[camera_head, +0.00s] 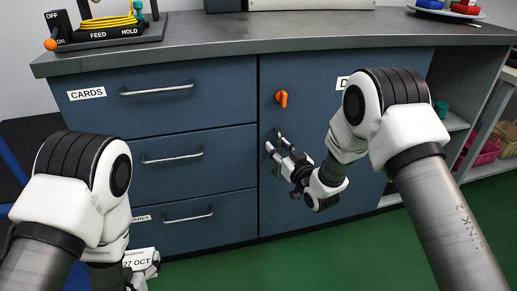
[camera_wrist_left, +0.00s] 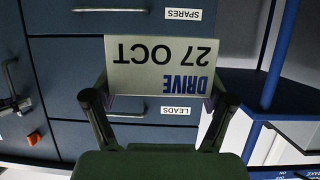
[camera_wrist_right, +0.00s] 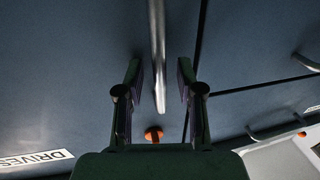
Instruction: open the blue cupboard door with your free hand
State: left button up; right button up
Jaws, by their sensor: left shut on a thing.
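The blue cupboard door (camera_head: 315,195) is shut, right of the drawers. Its orange latch (camera_head: 282,98) sits high near the door's left edge and also shows in the right wrist view (camera_wrist_right: 153,134). My right gripper (camera_head: 277,145) is open at the door front, below the latch. In the right wrist view, the vertical metal door handle (camera_wrist_right: 157,45) lies between its open fingers, with gaps seen on both sides. My left gripper (camera_wrist_left: 154,108) is shut on a pale drive (camera_wrist_left: 160,66) labelled "DRIVE 27 OCT", low before the drawers; the drive also shows in the head view (camera_head: 138,260).
Blue drawers with bar handles (camera_head: 157,90) stand left of the door, the top one labelled CARDS. The grey worktop (camera_head: 230,40) holds a FEED/HOLD stand (camera_head: 110,33). Open shelves (camera_head: 455,122) with bins are at the right. Green floor (camera_head: 300,262) lies in front.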

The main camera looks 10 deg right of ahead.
grip_shut()
jog(key=shift+s, duration=0.15)
